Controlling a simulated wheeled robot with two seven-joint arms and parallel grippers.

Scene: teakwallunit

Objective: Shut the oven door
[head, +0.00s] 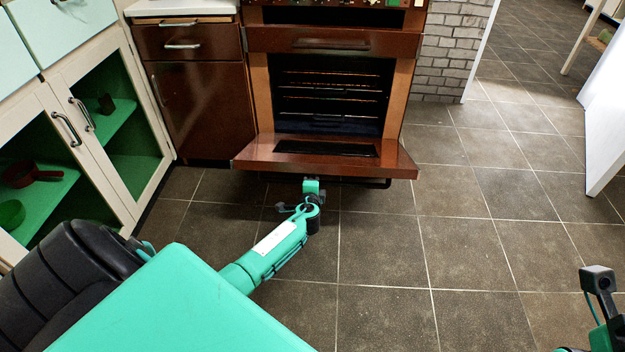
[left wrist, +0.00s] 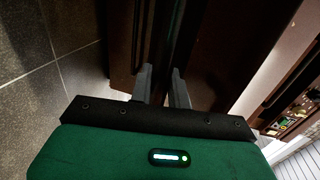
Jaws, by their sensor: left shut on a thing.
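The oven door (head: 325,158) is open, hinged at the bottom and lying nearly flat out in front of the dark oven cavity (head: 330,95) with its wire racks. Its dark handle bar (head: 375,183) shows below the front edge. My left gripper (head: 312,186) reaches in from below and is at this edge, its fingertips partly hidden under the door. In the left wrist view, the two grey fingers (left wrist: 162,82) are shut on the dark handle bar against the brown door. Part of my right arm shows at the lower right of the head view; its fingers do not show.
A brown cabinet (head: 205,105) stands left of the oven, and a cream cabinet with glass doors (head: 120,120) at far left. A grey brick wall (head: 450,50) is to the right. The tiled floor (head: 470,220) in front and right is clear. A white panel (head: 605,125) stands at far right.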

